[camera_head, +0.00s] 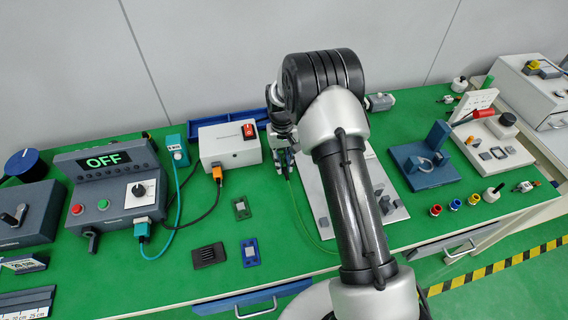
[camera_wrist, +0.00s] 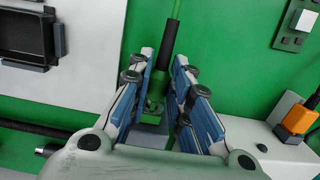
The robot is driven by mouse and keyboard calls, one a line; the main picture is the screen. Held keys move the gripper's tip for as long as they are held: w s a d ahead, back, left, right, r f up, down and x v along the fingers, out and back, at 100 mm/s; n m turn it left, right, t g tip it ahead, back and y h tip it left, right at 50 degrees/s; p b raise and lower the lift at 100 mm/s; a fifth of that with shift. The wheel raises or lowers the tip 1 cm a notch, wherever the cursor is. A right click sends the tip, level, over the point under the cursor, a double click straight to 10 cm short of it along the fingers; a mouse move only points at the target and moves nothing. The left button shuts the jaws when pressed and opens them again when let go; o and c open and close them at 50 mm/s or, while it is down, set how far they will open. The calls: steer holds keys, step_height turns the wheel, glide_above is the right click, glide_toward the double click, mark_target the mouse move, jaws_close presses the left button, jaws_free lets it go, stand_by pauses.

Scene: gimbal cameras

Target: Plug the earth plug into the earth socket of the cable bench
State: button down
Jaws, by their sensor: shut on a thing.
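My gripper (camera_head: 284,155) is at the middle of the bench, beside the pale board (camera_head: 311,196), partly hidden by my arm. In the wrist view, its two blue-padded fingers (camera_wrist: 165,88) are shut on the green earth plug (camera_wrist: 156,103). In the head view the green cable (camera_head: 301,217) trails from the gripper over the bench. A grey block (camera_wrist: 149,130) shows below the plug; I cannot tell whether they touch. I cannot make out the earth socket for certain.
A white box (camera_head: 224,153) with a red switch and an orange plug (camera_head: 217,173) stands left of my gripper. A control panel (camera_head: 112,186) reading OFF is farther left. A blue-grey fixture (camera_head: 424,168) is right of my arm.

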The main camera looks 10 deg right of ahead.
steer(key=shift+w, duration=0.2)
steer(key=shift+w, duration=0.3)
steer(key=shift+w, duration=0.3)
steer(key=c, duration=1.4)
jaws_free()
step_height(320, 180, up, 12)
steer(key=w, duration=0.1)
